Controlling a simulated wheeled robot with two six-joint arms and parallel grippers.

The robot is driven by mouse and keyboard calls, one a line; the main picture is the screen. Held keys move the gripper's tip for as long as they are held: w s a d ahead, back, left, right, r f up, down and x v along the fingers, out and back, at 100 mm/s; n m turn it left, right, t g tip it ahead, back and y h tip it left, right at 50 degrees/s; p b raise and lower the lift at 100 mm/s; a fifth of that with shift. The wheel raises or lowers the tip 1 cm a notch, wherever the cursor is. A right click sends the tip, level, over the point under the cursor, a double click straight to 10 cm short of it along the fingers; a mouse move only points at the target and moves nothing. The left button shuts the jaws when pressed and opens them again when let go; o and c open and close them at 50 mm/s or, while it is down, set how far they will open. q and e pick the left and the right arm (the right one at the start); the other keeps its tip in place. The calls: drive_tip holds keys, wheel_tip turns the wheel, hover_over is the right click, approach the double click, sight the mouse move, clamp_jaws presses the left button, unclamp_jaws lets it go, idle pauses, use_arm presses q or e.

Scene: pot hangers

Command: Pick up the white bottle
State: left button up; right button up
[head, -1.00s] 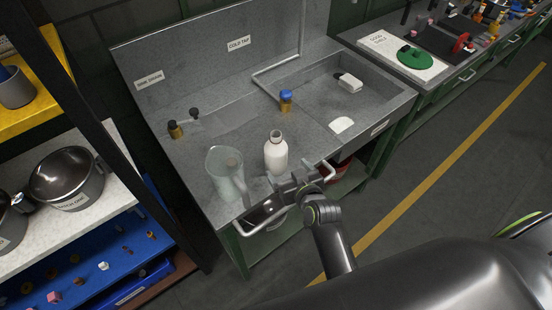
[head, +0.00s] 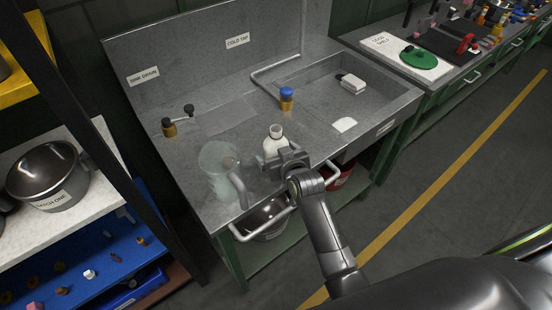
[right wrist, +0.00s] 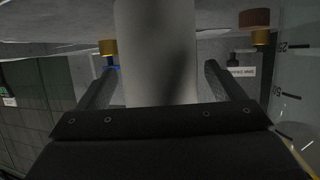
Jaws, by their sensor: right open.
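The white bottle (head: 270,146) stands upright near the front edge of the grey sink counter, its neck open at the top. My right gripper (head: 282,158) is at the bottle's front side and hides its lower part in the head view. In the right wrist view the bottle (right wrist: 158,50) stands between the two open fingers, with a visible gap on each side. My right gripper (right wrist: 161,72) is open and does not hold it. My left gripper is not in view.
A clear measuring jug (head: 217,168) stands close on the bottle's left. A front rail (head: 262,230) runs along the counter edge. A brass tap (head: 169,127) is at the back left.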

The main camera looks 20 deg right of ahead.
drive_tip(key=shift+w+f, duration=0.15)
drive_tip(key=shift+w, duration=0.15)
drive_tip(key=shift+c, duration=0.3)
drive_tip(key=c, duration=1.1)
